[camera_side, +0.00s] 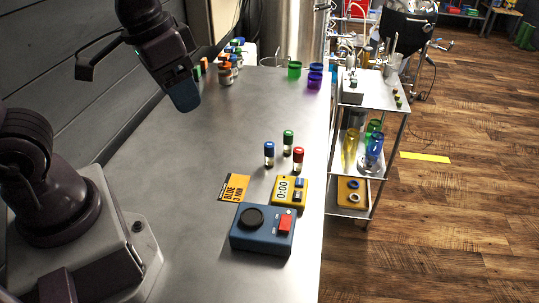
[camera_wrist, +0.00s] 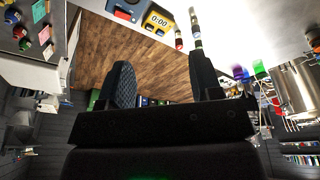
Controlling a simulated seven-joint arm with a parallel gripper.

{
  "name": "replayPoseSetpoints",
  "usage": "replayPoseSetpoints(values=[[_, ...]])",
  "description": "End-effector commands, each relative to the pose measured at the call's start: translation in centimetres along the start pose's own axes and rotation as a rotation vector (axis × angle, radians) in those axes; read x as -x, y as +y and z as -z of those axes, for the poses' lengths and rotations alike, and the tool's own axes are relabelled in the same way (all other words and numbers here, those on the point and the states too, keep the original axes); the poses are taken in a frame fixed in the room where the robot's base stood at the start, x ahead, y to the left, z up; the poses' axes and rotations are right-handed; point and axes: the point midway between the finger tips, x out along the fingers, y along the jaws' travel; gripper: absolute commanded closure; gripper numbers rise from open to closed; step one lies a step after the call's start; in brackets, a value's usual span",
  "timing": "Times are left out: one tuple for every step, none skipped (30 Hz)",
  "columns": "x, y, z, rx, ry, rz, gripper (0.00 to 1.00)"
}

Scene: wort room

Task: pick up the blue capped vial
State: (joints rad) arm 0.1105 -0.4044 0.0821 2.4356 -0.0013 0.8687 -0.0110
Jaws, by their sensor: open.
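The blue capped vial (camera_side: 269,155) stands upright on the steel bench in the side view, left of a red capped vial (camera_side: 298,159) and in front of a green capped vial (camera_side: 288,141). My gripper (camera_side: 185,98) is raised above the bench, to the left of and behind the vials, well apart from them. In the wrist view its two fingers (camera_wrist: 162,82) are spread with nothing between them. Small vials show near the top of that view, partly behind the right finger; I cannot tell which is the blue one.
A yellow timer (camera_side: 289,191) reading 0:00, a blue device (camera_side: 262,230) with a red button, and an orange card (camera_side: 234,188) reading "BLUE 3 MIN" lie in front of the vials. Coloured cups (camera_side: 315,78) and several capped bottles (camera_side: 226,70) stand farther back. A cart (camera_side: 372,95) stands right.

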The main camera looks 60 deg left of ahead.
Motion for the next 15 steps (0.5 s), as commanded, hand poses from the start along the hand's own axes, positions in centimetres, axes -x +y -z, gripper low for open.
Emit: replayPoseSetpoints(values=[[-1.6,0.0,0.8,0.016,-0.048,0.0,0.41],[-2.5,-0.1,1.3,0.03,-0.067,0.002,0.41],[-3.7,-0.2,2.0,0.052,-0.088,0.008,0.41],[-4.6,-0.3,2.6,0.069,-0.103,0.015,0.41],[-5.6,-0.5,3.1,0.089,-0.114,0.023,0.41],[-6.9,-0.7,3.8,0.115,-0.128,0.036,0.41],[-8.0,-0.9,4.3,0.135,-0.137,0.048,0.41],[-9.1,-1.1,4.8,0.157,-0.143,0.062,0.41],[-10.6,-1.4,5.4,0.186,-0.148,0.083,0.41],[-11.7,-1.7,5.9,0.209,-0.148,0.1,0.41],[-12.8,-2.0,6.4,0.232,-0.146,0.118,0.41],[-14.3,-2.5,7.0,0.262,-0.139,0.143,0.41],[-15.3,-2.9,7.5,0.285,-0.131,0.161,0.41],[-16.3,-3.3,7.9,0.306,-0.12,0.179,0.41],[-17.5,-3.8,8.5,0.335,-0.102,0.202,0.41]])
